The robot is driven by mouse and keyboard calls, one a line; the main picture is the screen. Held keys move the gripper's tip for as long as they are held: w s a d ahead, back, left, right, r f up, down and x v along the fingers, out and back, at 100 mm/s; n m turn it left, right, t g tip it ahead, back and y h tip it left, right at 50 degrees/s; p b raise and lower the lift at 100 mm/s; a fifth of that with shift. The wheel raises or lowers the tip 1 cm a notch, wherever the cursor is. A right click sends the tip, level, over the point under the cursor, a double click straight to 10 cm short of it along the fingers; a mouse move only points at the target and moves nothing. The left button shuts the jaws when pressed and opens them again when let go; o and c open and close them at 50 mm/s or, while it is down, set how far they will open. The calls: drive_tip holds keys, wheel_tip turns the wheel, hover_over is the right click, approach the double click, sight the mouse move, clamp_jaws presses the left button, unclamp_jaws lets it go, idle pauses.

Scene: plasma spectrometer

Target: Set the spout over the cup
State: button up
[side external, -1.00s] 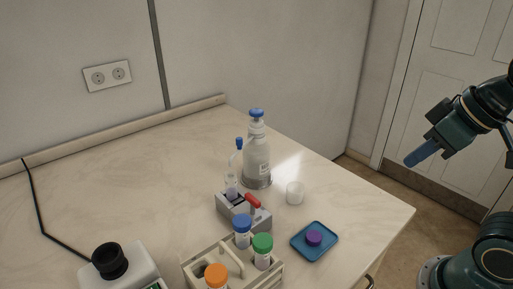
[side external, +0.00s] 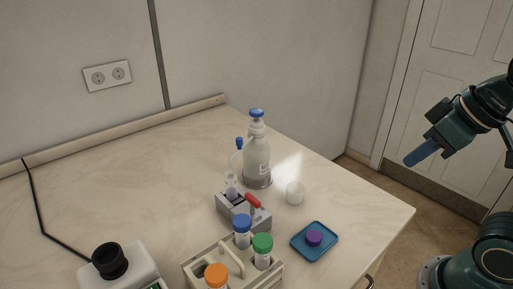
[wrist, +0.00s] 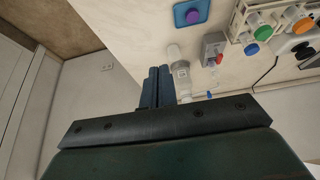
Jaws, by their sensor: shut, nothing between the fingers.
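A white dispenser bottle (side external: 257,160) with a blue top stands upright on the bench. Its thin clear spout (side external: 234,160), with a blue piece at its upper end, is on the bottle's left, above the grey block. The small translucent cup (side external: 295,193) stands to the bottle's right, apart from the spout. In the wrist view the bottle (wrist: 181,76) shows beside my fingertips, with the cup (wrist: 173,52) above it. My gripper (side external: 409,163) is shut and empty, in the air off the bench's right side; its fingers (wrist: 158,70) are together in the wrist view.
A grey block (side external: 243,213) with a red lever holds a vial near the bottle. A rack (side external: 192,269) with several capped tubes stands in front. A blue tray (side external: 314,254) holds a purple cap (side external: 314,237).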

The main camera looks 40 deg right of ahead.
drive_tip(key=o, duration=0.7)
drive_tip(key=shift+w+r, duration=0.1)
drive_tip(key=shift+r, duration=0.05)
drive_tip(key=shift+o, duration=0.2)
drive_tip(key=shift+w+r, duration=0.25)
drive_tip(key=w+a+r+m+g, duration=0.15)
drive_tip(key=w+r+m, duration=0.3)
drive_tip(key=w, duration=0.45)
drive_tip(key=w+a+r+m+g, duration=0.1)
drive_tip(key=w+a+r+m, duration=0.2)
drive_tip(key=w+r, duration=0.4)
drive_tip(key=m+g, duration=0.3)
drive_tip(key=m, duration=0.5)
hover_over(239, 138)
wheel_tip(239, 138, down, 5)
drive_tip(key=shift+n, duration=0.25)
drive_tip(key=shift+f, duration=0.2)
drive_tip(key=shift+f, duration=6.7)
